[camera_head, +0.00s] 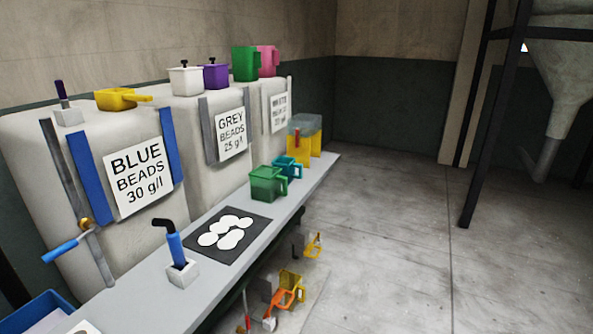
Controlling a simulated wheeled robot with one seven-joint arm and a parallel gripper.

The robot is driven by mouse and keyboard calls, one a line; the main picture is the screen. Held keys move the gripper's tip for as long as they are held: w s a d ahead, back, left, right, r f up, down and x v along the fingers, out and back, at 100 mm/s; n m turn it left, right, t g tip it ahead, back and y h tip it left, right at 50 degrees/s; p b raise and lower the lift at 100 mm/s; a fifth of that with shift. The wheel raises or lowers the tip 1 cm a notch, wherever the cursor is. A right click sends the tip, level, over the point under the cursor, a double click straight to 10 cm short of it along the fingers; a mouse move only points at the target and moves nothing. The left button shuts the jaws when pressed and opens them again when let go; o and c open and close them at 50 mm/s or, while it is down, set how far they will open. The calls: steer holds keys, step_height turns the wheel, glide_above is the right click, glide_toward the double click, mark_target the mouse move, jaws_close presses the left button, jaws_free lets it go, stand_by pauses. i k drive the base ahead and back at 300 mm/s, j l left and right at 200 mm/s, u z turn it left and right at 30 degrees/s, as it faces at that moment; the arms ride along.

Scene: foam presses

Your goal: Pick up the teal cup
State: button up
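The teal cup (287,168) stands upright on the long grey bench (208,205), towards its far end. It is a small square-sided cup with a handle on its right side. A larger green cup (265,184) stands just in front of it and hides part of its lower left. My gripper is not in view.
Behind the teal cup on the bench is a yellow container with a grey top (305,132). A black mat with white shapes (230,235) and a blue-handled tool in a white block (179,260) are nearer. Large bins (190,130) line the left. Floor at right (400,240) is clear.

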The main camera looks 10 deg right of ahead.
mark_target(289, 171)
steer(key=i+l+z, duration=0.3)
steer(key=i, duration=0.2)
steer(key=i+l+z, duration=0.2)
steer(key=i+z, duration=0.15)
steer(key=i, duration=0.15)
steer(key=i+z, duration=0.3)
steer(key=i, duration=0.25)
steer(key=i+l+u, duration=0.15)
steer(key=i+u, duration=0.15)
steer(key=i, duration=0.25)
steer(key=i+l+u, duration=0.35)
steer(key=i, duration=0.25)
steer(key=i+l+u, duration=0.3)
steer(key=i, duration=0.2)
steer(key=i+l+u, duration=0.6)
steer(key=l+u, duration=0.2)
